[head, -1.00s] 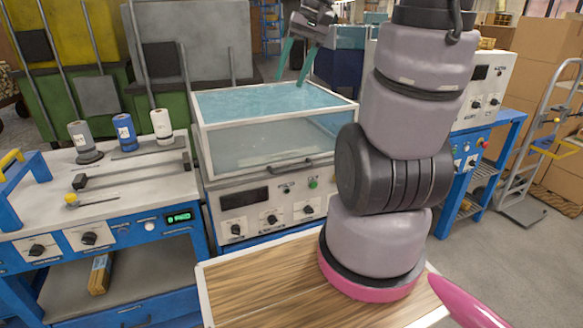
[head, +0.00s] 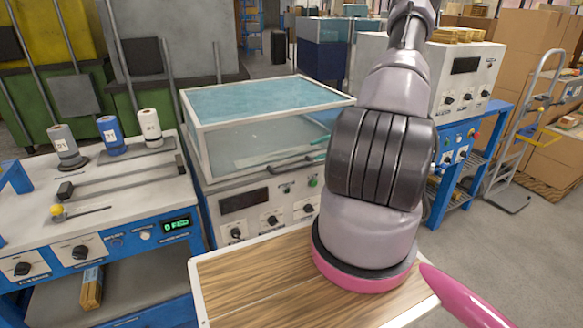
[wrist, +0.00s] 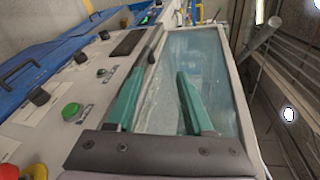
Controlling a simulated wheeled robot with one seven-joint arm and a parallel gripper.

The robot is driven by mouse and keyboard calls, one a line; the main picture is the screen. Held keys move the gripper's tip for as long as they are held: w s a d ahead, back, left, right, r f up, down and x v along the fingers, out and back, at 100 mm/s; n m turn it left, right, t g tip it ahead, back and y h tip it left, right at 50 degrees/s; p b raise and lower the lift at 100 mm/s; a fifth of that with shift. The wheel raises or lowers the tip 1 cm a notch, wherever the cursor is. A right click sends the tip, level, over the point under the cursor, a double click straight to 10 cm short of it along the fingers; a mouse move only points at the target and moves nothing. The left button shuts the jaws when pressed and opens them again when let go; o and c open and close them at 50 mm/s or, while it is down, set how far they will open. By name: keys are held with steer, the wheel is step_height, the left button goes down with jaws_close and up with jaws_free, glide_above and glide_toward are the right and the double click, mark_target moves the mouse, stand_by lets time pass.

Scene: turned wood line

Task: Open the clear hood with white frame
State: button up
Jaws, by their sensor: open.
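The clear hood with white frame (head: 262,104) sits down on its white machine cabinet in the head view, its bluish panels unbroken. A dark bar handle (head: 282,168) runs along its lower front edge. In the wrist view the hood (wrist: 208,70) fills the middle, and the dark handle (wrist: 154,44) lies beyond my left finger. My gripper (wrist: 158,90) is open, its two teal fingers apart with nothing between them. In the head view only slivers of teal finger show by the handle's right end; my arm hides the rest. I cannot tell whether a finger touches the handle.
The cabinet's control panel (head: 268,206) with knobs and a green button is below the hood. A wooden-topped surface (head: 255,275) lies in front. A blue bench with bottles (head: 110,215) stands left, another blue machine (head: 455,150) right. Open floor lies at far right.

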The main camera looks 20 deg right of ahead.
mark_target(301, 167)
step_height(301, 167, down, 6)
steer(key=d+m+t+y, duration=0.1)
steer(key=d+t, duration=0.1)
steer(key=t, duration=0.1)
steer(key=x, duration=1)
steer(key=shift+s+a+f, duration=0.1)
steer(key=shift+s+a, duration=0.05)
steer(key=shift+a, duration=0.3)
jaws_close()
stand_by(0.6)
